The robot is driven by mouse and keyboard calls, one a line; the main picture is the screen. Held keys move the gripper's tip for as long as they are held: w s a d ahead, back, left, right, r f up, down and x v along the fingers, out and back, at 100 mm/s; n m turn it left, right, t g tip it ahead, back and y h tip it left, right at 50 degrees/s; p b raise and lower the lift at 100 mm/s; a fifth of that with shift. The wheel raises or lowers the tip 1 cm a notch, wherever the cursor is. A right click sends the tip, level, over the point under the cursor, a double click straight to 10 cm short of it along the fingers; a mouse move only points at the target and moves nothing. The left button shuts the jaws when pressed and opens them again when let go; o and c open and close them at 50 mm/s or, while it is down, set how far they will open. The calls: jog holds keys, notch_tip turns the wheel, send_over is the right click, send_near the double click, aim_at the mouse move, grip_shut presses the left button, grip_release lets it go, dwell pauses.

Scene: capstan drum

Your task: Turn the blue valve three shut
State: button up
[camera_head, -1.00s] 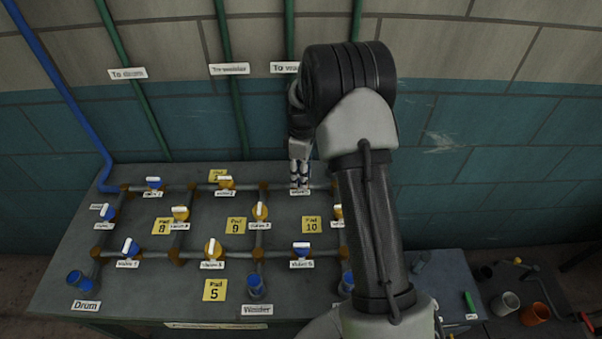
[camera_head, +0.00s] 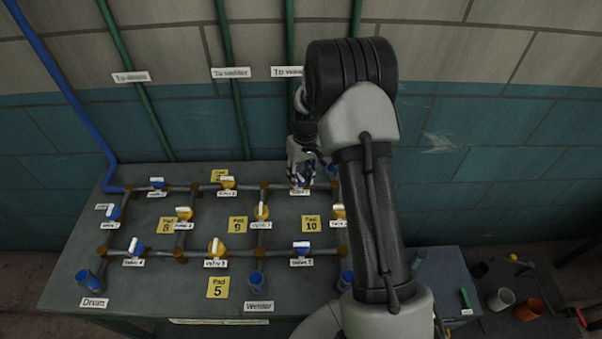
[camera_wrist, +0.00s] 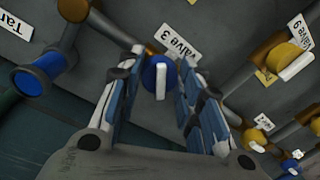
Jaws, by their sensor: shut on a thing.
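Blue valve three (camera_wrist: 160,80) is a round blue knob with a white lever, beside a white "Valve 3" label (camera_wrist: 178,40) in the wrist view. My gripper (camera_wrist: 158,75) has its two blue-padded fingers on either side of the knob and is shut on it. The white lever lies between the fingers and points toward my palm. In the head view my gripper (camera_head: 302,172) is at the far right part of the pipe board, where it mostly hides the valve.
The grey bench (camera_head: 150,290) carries a pipe grid with several other blue and yellow valves. A yellow valve (camera_wrist: 290,60) with its label is to the right in the wrist view. A blue pipe end (camera_wrist: 38,75) is to the left. Cups (camera_head: 500,299) stand at the lower right.

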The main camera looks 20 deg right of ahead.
aim_at(303, 179)
jog(key=m, duration=0.3)
jog(key=shift+m+p, duration=0.3)
jog(key=shift+p, duration=0.1)
jog(key=shift+a+m+p, duration=0.15)
jog(key=shift+m+p, duration=0.2)
jog(key=shift+m, duration=1.45)
jog(key=o, duration=1.1)
jog(key=r, duration=1.2)
jog(key=shift+s+d, duration=0.3)
jog(key=shift+d, duration=0.1)
